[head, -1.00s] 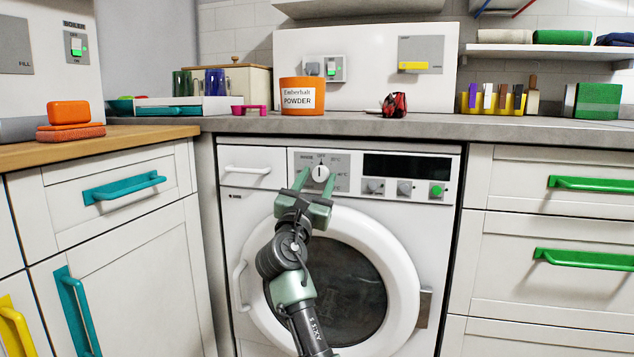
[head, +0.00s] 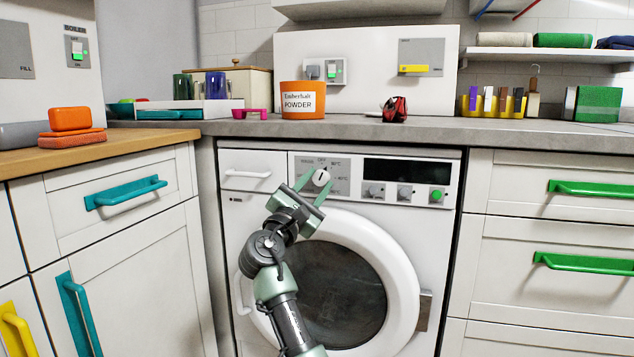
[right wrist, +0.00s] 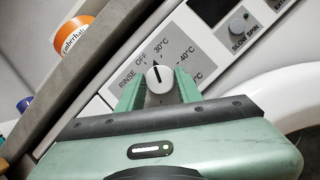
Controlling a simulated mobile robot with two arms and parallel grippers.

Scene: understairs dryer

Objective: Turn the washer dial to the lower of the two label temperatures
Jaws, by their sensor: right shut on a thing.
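The washer dial (head: 321,177) is a white knob with a dark pointer line, on the grey panel at the upper left of the washer front. In the right wrist view the dial (right wrist: 159,79) has RINSE, OFF, 30°C and 40°C printed around it, plus a partly cut-off °C mark. Its pointer aims roughly between OFF and 30°C; I cannot tell exactly. My right gripper (head: 317,181) is shut on the dial, with one green finger on each side of it. My left gripper is out of view. No readable garment label shows.
The washer's round door (head: 400,260) lies below the panel. A dark display (head: 407,171) and small knobs sit right of the dial. On the counter above stand an orange powder tub (head: 302,112) and a red and black item (head: 395,110). Drawers flank the washer.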

